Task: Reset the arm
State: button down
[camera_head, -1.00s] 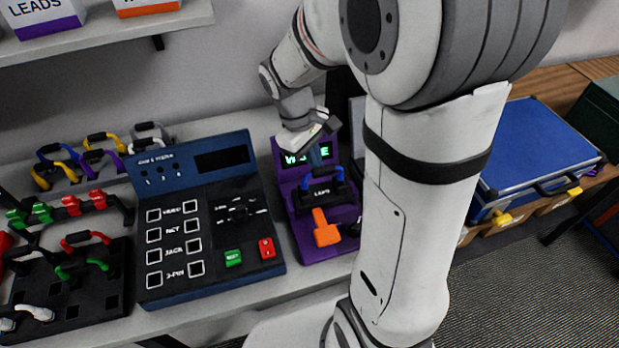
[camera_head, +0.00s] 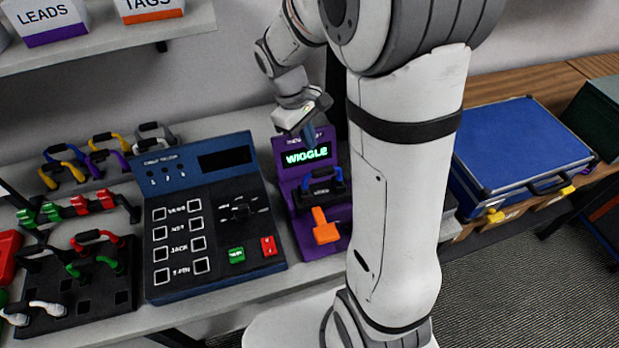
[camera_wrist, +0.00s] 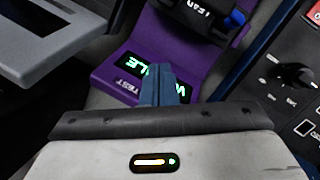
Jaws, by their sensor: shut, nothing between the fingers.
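My gripper (camera_head: 309,135) is above the top of the purple test device (camera_head: 283,172), close to its lit screen (camera_head: 308,156), which reads "WIGGLE". In the wrist view the blue fingers of my gripper (camera_wrist: 159,72) are together with nothing between them, in front of the screen (camera_wrist: 135,68). A black lead with blue ends (camera_head: 322,188) sits in the purple device below the screen. An orange lever (camera_head: 325,228) is at the device's front. I cannot tell the exact gap between fingertips and device.
A blue tester with a keypad (camera_head: 210,215) stands left of the purple device. Several coloured leads lie further left, some on a black rack (camera_head: 85,310). A shelf with boxes (camera_head: 120,45) hangs above. A blue case (camera_head: 525,145) lies at the right.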

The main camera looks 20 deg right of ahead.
dwell(0.7)
jog(key=s+a+r+m+t+y, duration=0.1)
jog(key=s+r+m+t, duration=0.1)
jog(key=s, duration=0.5)
jog(key=s+r+m+t+y, duration=0.1)
jog(key=s+r+m, duration=0.3)
jog(key=s, duration=0.4)
jog(key=shift+a+r+m+t+y, duration=0.3)
jog(key=shift+a+r+t, duration=0.1)
jog(key=shift+r+t, duration=0.35)
jog(key=shift+s, duration=0.15)
